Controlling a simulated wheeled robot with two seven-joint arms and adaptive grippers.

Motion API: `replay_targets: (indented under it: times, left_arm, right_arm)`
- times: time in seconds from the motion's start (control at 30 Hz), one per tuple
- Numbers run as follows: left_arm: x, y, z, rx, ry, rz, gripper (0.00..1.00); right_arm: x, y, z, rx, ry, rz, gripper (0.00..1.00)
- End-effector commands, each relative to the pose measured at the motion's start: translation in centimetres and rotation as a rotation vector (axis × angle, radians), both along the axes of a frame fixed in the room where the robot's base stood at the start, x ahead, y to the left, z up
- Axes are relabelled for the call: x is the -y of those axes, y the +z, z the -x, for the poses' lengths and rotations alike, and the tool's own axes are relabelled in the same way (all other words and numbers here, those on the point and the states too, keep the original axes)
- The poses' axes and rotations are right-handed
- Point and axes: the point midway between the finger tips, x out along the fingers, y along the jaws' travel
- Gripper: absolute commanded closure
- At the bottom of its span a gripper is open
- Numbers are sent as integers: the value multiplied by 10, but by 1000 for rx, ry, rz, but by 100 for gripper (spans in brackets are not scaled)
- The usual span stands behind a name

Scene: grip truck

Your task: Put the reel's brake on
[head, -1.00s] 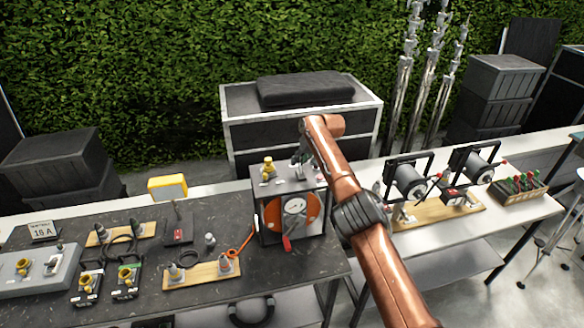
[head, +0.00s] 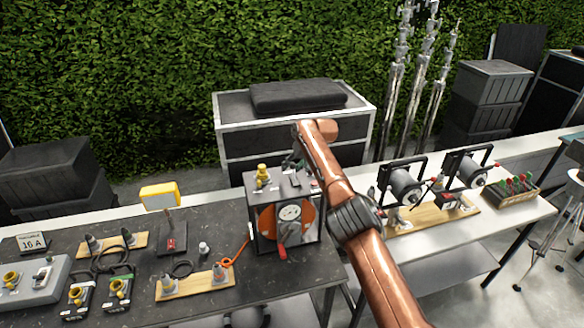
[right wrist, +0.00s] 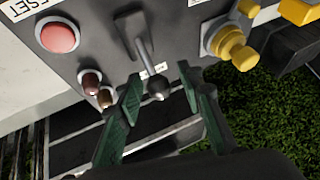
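The reel is an orange drum (head: 265,224) in a dark upright box on the dark table, with a crank handle with a red grip (head: 282,252) on its front. A metal lever with a round knob (right wrist: 158,88) stands on the box's top panel in the right wrist view. The panel also bears a red button (right wrist: 60,38), two small brownish knobs and a yellow connector (right wrist: 233,50). My right gripper (right wrist: 163,105) is open, its green-padded fingers on either side of the lever's knob, with gaps visible. In the head view the gripper (head: 294,164) is just above the box, partly hidden. My left gripper is out of view.
Left of the reel are a yellow lamp (head: 160,196), wooden boards with plugs (head: 195,284) and a grey switch box (head: 35,282). Two small reels (head: 404,187) stand on a white table at right. A black-and-white case (head: 225,124) is behind.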

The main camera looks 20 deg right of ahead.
Motion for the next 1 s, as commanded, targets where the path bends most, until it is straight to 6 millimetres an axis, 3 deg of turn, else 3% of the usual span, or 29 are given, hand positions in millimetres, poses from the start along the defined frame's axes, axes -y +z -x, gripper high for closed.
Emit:
replay_targets:
  times: [0.67,1.0]
  left_arm:
    - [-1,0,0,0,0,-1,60]
    - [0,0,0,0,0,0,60]
  right_arm:
    - [-1,9,4,1,5,-4,66]
    - [10,8,23,0,7,-1,66]
